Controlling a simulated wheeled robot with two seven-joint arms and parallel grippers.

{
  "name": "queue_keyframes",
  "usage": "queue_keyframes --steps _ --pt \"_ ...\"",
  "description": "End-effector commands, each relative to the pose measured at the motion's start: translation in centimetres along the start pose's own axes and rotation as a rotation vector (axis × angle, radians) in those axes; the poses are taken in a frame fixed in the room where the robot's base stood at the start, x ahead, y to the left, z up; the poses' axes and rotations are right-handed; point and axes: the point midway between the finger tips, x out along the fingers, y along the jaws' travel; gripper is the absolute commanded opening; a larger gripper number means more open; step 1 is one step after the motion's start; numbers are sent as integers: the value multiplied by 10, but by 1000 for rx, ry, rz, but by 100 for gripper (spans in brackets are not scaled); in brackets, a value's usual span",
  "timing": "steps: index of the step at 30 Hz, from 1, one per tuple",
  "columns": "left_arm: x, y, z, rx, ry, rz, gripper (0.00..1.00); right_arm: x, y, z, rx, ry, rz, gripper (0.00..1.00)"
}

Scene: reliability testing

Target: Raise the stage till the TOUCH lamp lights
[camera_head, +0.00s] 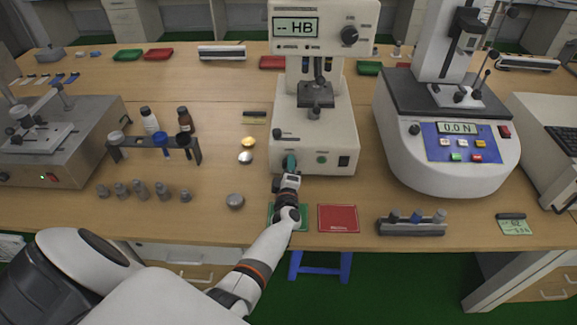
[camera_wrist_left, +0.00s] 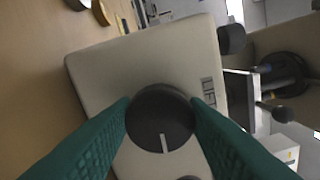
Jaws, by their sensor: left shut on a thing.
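The cream hardness tester (camera_head: 324,70) stands at the back middle of the table, and its display (camera_head: 296,27) reads "-- HB". Its grey stage (camera_head: 316,96) sits below the turret, with a visible gap. My left gripper (camera_head: 290,167) is at the front of the tester's base. In the left wrist view its green fingers are shut on a round black knob (camera_wrist_left: 160,118) with a white pointer line. A small label (camera_wrist_left: 208,92) beside it is hard to read. I cannot pick out the TOUCH lamp or tell whether it is lit. My right gripper is not in view.
A red mat (camera_head: 338,218) and a rack (camera_head: 412,226) lie in front. A force tester (camera_head: 450,150) stands right; bottles and a vial rack (camera_head: 155,147) stand left.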

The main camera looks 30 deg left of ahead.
Motion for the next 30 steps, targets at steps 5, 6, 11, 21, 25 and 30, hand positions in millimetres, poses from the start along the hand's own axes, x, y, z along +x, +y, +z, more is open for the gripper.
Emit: queue_keyframes --steps 5,6,11,21,25,30 --pt "-1 1 -1 66 2 4 17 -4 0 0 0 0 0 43" --pt "-1 1 -1 76 2 4 17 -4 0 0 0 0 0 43" --pt "-1 2 -1 102 2 4 17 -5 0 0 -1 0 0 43" --pt "-1 2 -1 107 3 4 17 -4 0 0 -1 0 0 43" --pt "-1 2 -1 107 2 4 48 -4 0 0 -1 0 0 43" --pt "-1 1 -1 107 1 2 62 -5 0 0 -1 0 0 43"
